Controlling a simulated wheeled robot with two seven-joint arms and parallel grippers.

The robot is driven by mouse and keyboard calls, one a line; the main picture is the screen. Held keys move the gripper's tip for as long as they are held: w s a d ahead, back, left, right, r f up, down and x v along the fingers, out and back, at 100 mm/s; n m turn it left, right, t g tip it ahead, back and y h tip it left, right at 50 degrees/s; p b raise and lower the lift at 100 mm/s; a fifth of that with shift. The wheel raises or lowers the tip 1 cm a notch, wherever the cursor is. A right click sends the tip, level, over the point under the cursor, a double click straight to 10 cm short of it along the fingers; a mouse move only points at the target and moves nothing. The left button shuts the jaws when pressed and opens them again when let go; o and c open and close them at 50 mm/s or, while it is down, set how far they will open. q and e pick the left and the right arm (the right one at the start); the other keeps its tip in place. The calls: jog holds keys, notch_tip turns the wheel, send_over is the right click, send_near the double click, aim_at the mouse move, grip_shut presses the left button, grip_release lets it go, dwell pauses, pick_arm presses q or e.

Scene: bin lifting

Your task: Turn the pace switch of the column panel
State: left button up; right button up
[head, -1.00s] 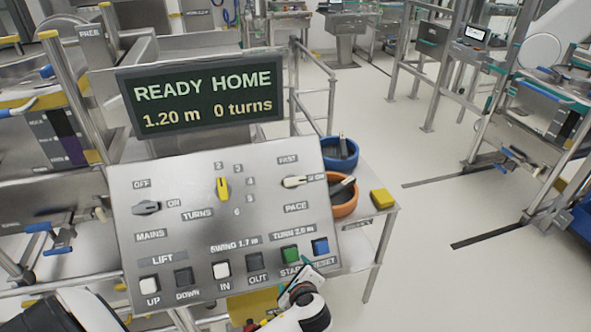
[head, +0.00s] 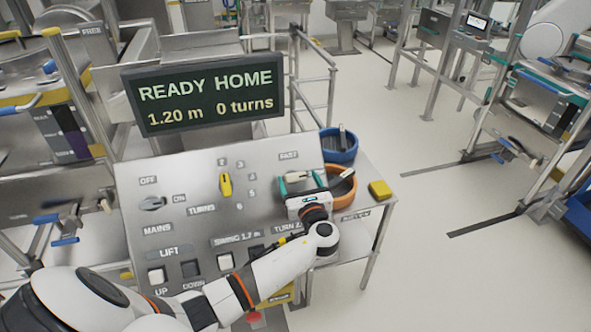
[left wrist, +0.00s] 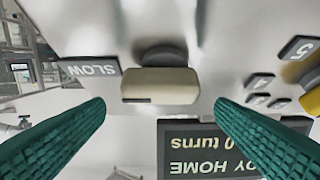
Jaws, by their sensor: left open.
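The pace switch (head: 296,176) is a cream bar knob on the sloped grey column panel (head: 190,168), below the FAST label. In the left wrist view, the switch (left wrist: 160,86) lies crosswise, with its dark mark at the end towards the SLOW label (left wrist: 90,69). My left gripper (head: 301,182) is open at the switch, its green fingers on either side of the knob with gaps in the left wrist view (left wrist: 160,106). My left wrist hides the PACE label in the head view. My right gripper is not in view.
The yellow turns switch (head: 225,184) and grey mains switch (head: 152,203) sit left of my gripper. My forearm covers several lower buttons. A display (head: 205,95) reading READY HOME stands behind the panel. Orange (head: 344,200) and blue (head: 349,152) bowls stand close on the right.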

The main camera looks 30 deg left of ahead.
aim_at(296, 175)
pick_arm(q)
jog(key=shift+x, duration=1.8)
jog(key=shift+s, duration=0.1)
jog(key=c, duration=1)
